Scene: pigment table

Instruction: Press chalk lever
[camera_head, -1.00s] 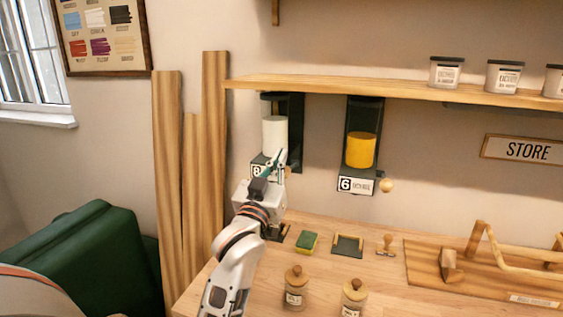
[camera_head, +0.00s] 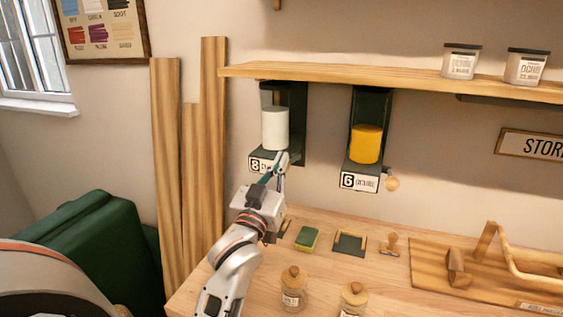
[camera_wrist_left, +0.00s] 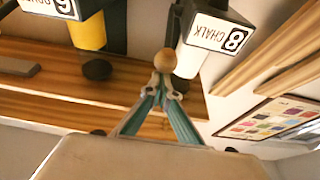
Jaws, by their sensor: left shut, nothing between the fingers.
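The chalk dispenser (camera_head: 298,112) is a black holder with a white chalk cylinder (camera_head: 275,128) and a label reading 8 (camera_head: 259,164). Its label reads "8 CHALK" (camera_wrist_left: 219,33) in the left wrist view, upside down. The chalk lever ends in a round wooden knob (camera_wrist_left: 164,60); in the head view my gripper hides it. My left gripper (camera_head: 280,159) is shut and empty, in front of the dispenser's lower right. In the left wrist view its fingertips (camera_wrist_left: 162,82) are right at the knob; I cannot tell whether they touch. My right gripper is out of view.
The ochre dispenser (camera_head: 372,110) with its own knob (camera_head: 392,184) hangs to the right. Both hang under a wooden shelf (camera_head: 400,84). On the table below stand a green-yellow sponge (camera_head: 307,239), a stamp (camera_head: 389,245) and corked jars (camera_head: 292,289). Tall planks (camera_head: 214,150) lean at left.

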